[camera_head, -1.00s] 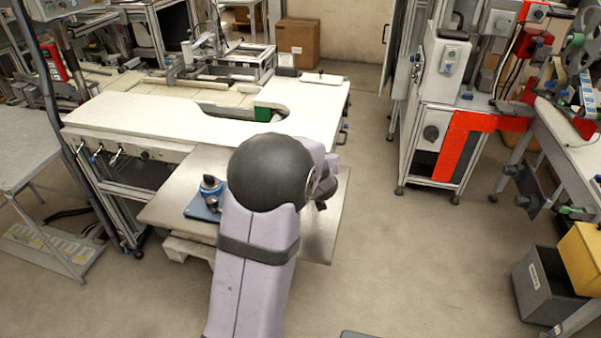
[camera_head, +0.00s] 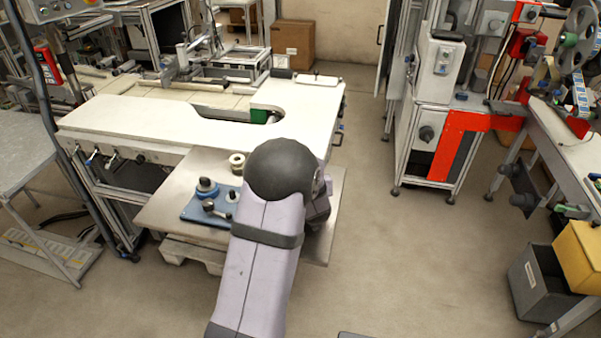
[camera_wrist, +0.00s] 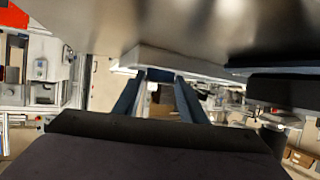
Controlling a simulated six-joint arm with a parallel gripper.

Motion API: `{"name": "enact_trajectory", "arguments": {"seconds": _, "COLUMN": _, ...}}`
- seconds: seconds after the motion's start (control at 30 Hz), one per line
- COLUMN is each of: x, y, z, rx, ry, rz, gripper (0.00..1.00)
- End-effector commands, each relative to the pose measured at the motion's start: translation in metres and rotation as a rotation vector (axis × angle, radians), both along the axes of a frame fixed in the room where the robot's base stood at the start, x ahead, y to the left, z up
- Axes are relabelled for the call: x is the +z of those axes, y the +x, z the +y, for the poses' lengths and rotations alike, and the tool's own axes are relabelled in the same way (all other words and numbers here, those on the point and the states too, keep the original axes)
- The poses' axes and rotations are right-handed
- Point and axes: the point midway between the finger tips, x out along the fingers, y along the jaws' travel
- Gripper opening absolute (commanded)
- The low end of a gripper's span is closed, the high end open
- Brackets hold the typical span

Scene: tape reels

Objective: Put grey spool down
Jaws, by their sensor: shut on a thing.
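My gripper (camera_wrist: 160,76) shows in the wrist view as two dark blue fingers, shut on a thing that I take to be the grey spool. A pale grey, blurred shape lies at and beyond the fingertips. I cannot tell how much of it is spool and how much is other surface. In the head view my arm covers most of the gripper, and its dark wrist (camera_head: 318,208) is over the right part of the low metal table (camera_head: 168,203). The held spool is hidden there.
A blue tray (camera_head: 190,211) on the metal table holds a blue-and-grey round piece (camera_head: 207,187) and a few small parts. A pale spool (camera_head: 237,163) stands behind it. The white worktop (camera_head: 140,118) rises behind. The metal table's right edge borders open floor (camera_head: 420,240).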

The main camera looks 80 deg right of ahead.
Motion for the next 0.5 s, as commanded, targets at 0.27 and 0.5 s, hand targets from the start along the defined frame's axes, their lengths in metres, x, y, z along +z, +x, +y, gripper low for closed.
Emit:
{"name": "enact_trajectory", "arguments": {"seconds": 0.27, "x": -0.003, "y": 0.0, "z": 0.0, "rx": 0.0, "ry": 0.0, "rz": 0.0, "gripper": 0.45}}
{"name": "enact_trajectory", "arguments": {"seconds": 0.5, "x": -0.0028, "y": 0.0, "z": 0.0001, "rx": 0.0, "ry": 0.001, "rz": 0.0, "gripper": 0.56}}
